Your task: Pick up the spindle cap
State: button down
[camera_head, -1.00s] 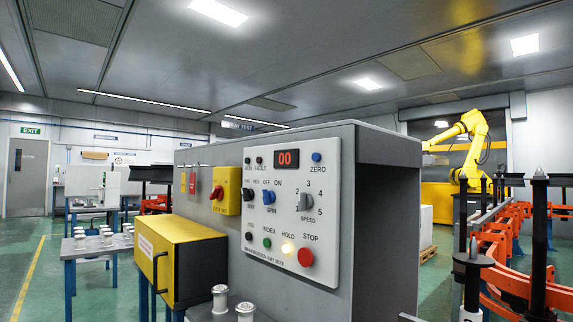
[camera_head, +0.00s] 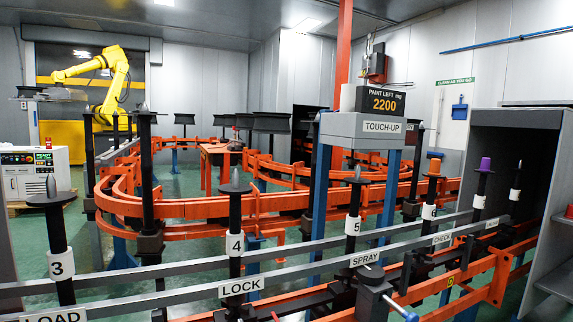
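My gripper does not show in this view. Several upright black spindles with dark pointed tips stand along the line, among them spindle 3 (camera_head: 57,240), spindle 4 (camera_head: 235,225) and spindle 5 (camera_head: 354,215). An orange cap (camera_head: 434,167) sits on top of one spindle right of the middle. A purple cap (camera_head: 485,164) sits on top of the spindle to its right. I cannot tell which of them is the task's spindle cap. Both are some distance away, with nothing touching them that I can see.
Grey rails labelled LOAD, LOCK (camera_head: 241,287), SPRAY and CHECK run across the front. Orange curved rails (camera_head: 200,204) lie behind. A TOUCH-UP stand (camera_head: 362,126) carries a display reading 2200. A grey booth (camera_head: 517,121) stands at right, a yellow robot arm (camera_head: 115,82) at back left.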

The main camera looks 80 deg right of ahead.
aim_at(435, 170)
jog(key=z, duration=3.25)
